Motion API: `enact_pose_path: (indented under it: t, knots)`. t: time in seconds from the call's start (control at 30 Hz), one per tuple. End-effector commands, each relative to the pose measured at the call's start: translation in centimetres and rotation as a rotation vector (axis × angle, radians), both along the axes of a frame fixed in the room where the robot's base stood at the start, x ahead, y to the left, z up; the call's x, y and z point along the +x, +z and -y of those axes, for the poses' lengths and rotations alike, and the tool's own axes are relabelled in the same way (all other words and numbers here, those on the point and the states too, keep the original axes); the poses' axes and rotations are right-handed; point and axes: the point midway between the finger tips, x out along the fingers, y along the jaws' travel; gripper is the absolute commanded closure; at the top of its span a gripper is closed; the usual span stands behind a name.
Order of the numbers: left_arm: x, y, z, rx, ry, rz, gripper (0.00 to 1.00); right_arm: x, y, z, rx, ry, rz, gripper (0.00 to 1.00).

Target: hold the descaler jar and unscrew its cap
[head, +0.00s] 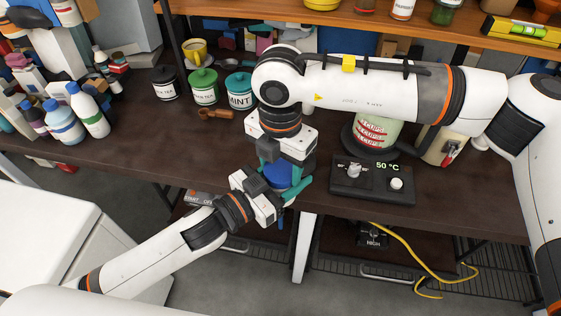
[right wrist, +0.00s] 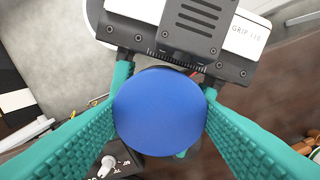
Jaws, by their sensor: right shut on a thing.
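The descaler jar shows in the head view as a blue body (head: 283,178) between my two grippers, in front of the table's edge. In the right wrist view its round blue cap (right wrist: 160,110) faces the camera and hides most of the jar below. My right gripper (head: 285,170) comes down from above, with teal fingers on both sides of the cap, shut on it. My left gripper (head: 290,192) comes in from the lower left, its fingers around the jar's body below the cap. The left finger contact is partly hidden.
Behind stand black, green and teal canisters (head: 239,91) and a wooden scoop (head: 215,114). A black device with a 50 °C display (head: 372,182) is to the right on the dark table (head: 130,140). A yellow cable (head: 420,265) hangs below. White bottles (head: 88,110) stand left.

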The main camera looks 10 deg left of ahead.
Motion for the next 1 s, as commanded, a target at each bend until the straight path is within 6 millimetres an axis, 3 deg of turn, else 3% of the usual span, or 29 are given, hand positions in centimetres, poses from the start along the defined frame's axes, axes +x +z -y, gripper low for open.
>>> enact_pose_path:
  t: [0.33, 0.63, 0.67, 0.77, 1.0]
  knots:
    - [-0.01, 0.07, 0.02, -0.001, -0.001, 0.001, 1.0, 0.01, 0.06, -0.02, 0.002, 0.272, 0.0, 0.71]
    - [-0.02, 0.06, 0.02, -0.001, -0.001, 0.001, 1.0, 0.01, 0.06, -0.02, 0.002, 0.293, -0.001, 0.71]
    - [-0.02, 0.06, 0.02, -0.001, -0.001, 0.001, 1.0, 0.02, 0.06, -0.01, 0.002, 0.293, -0.001, 0.39]
    - [-0.02, 0.06, 0.02, -0.001, -0.001, 0.001, 1.0, 0.02, 0.06, -0.01, 0.002, 0.292, -0.001, 0.23]
    - [-0.01, 0.06, 0.01, -0.001, -0.001, 0.001, 1.0, 0.0, 0.06, -0.01, 0.001, 0.291, -0.001, 0.22]
